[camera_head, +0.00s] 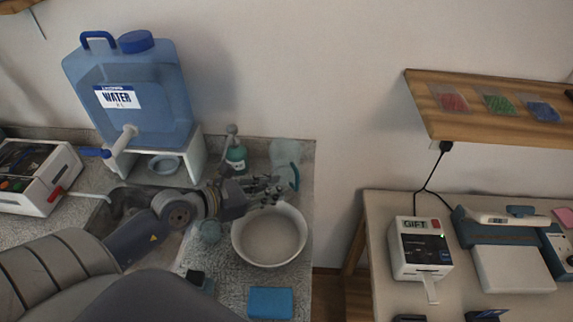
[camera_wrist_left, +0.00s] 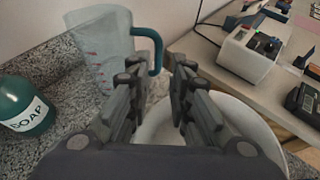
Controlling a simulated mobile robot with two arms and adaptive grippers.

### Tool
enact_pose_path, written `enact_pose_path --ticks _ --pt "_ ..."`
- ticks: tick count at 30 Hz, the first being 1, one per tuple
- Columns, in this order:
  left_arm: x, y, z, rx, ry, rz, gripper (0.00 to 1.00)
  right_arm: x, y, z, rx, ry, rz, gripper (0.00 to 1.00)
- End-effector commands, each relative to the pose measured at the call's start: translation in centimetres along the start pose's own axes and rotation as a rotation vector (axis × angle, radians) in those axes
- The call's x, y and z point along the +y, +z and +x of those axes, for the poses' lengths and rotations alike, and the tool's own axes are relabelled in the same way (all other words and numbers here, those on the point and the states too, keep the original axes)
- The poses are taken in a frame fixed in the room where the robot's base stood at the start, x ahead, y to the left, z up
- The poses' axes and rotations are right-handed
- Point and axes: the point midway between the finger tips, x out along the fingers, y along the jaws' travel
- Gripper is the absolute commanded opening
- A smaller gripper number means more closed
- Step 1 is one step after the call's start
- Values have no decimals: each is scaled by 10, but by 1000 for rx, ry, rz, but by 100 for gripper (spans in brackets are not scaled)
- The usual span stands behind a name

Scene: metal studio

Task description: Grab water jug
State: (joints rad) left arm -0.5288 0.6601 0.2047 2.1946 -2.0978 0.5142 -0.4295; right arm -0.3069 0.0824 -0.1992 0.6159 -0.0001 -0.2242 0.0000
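A clear measuring jug (camera_head: 284,152) with a teal handle stands at the back right of the granite counter. In the left wrist view the jug (camera_wrist_left: 98,45) is ahead and left, with red marks on its side and its handle (camera_wrist_left: 158,50) on the right. My left gripper (camera_wrist_left: 160,82) is open and empty, with the handle beyond the gap between its fingers. In the head view my left gripper (camera_head: 278,188) is just in front of the jug, above the bowl. A large blue water container (camera_head: 140,90) labelled WATER sits on a white stand at the left. My right gripper is out of view.
A white bowl (camera_head: 269,236) stands directly below my left gripper. A green soap bottle (camera_head: 236,158) is left of the jug. A blue sponge (camera_head: 270,303) lies at the front. A side table (camera_head: 385,210) with machines stands to the right, beyond a gap.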

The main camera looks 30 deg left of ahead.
Motion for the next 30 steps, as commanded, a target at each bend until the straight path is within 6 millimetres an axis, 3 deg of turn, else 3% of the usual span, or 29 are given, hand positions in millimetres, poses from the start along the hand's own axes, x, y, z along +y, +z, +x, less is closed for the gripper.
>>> enact_pose_path --ticks 6,16,24,30 --pt "1 2 23 -2 1 -1 20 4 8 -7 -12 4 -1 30" --pt "1 2 43 -3 1 -2 20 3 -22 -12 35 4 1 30" --pt "0 2 76 -2 1 -1 20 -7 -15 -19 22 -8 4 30" --pt "0 0 84 0 0 2 20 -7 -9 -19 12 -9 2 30"
